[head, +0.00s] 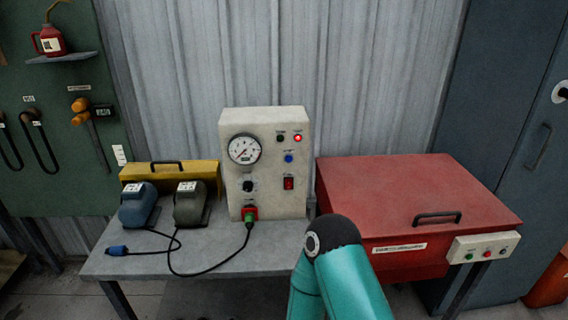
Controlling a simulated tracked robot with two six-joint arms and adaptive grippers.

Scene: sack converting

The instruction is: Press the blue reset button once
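The blue button (289,158) is on the front of a cream control box (265,185), which stands upright on a grey table. It is in plain sight, with a small label above it. I cannot tell from this view whether it is pressed in. Above it a red lamp (298,138) glows beside a dark knob or button (280,138). A teal link of one of my arms rises at the bottom centre, below and right of the box and apart from the button. Neither of my grippers is in view.
The box also bears a round gauge (244,149), a black knob (248,186), a red switch (289,183) and a green-red plug (250,213) with cable. Two motor-like units (190,204) stand left. A red lidded chest (415,195) with a button strip (484,247) stands right.

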